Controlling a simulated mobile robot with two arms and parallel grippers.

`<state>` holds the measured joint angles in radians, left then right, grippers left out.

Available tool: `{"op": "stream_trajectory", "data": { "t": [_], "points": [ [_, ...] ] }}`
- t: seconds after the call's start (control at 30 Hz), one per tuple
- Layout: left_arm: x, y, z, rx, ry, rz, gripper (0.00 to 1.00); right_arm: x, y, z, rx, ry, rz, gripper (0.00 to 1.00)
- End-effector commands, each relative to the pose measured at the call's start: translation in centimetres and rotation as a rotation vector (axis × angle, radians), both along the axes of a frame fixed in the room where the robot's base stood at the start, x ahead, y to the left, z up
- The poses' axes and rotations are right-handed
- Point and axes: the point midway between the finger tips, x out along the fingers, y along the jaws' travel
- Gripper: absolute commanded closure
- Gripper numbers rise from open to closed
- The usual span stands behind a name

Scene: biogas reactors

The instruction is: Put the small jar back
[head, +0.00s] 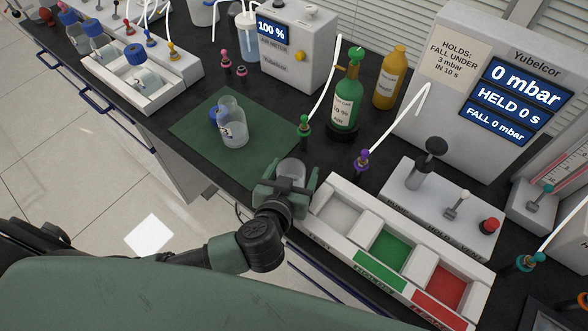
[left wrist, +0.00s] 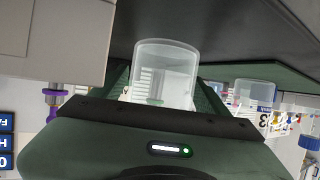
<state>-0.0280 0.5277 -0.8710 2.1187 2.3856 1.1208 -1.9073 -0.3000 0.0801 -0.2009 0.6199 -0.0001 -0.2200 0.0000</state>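My left gripper (head: 288,180) is over the counter's front edge, between the green mat and the three-part tray. Its fingers close around a small clear jar (head: 291,171). The jar also shows in the left wrist view (left wrist: 165,72), where it looks empty and sits between the dark green fingers (left wrist: 160,92). A larger clear jar (head: 234,130) with a label stands on the green mat (head: 190,130), with a blue cap beside or behind it. My right gripper is not in view.
The tray has a pale compartment (head: 340,208), a green one (head: 390,243) and a red one (head: 441,285). Green (head: 304,127) and purple (head: 361,160) connectors with white tubes stand behind the gripper. A green bottle (head: 346,97) is further back. The mat's front part is clear.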

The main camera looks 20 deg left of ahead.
Motion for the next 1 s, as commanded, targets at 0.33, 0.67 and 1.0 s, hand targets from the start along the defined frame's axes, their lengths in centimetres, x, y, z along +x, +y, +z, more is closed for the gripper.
{"op": "stream_trajectory", "data": {
  "t": [0.33, 0.67, 1.0],
  "points": [
    [-1.0, -0.1, 0.6, 0.0, 0.002, -0.002, 0.25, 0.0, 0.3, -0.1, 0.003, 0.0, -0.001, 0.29],
    [-7.3, -0.4, 3.2, -0.001, 0.003, -0.002, 0.25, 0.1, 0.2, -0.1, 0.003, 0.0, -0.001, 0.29],
    [-10.9, -0.5, 4.9, 0.0, 0.0, 0.001, 0.25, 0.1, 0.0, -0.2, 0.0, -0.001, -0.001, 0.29]
  ]
}}
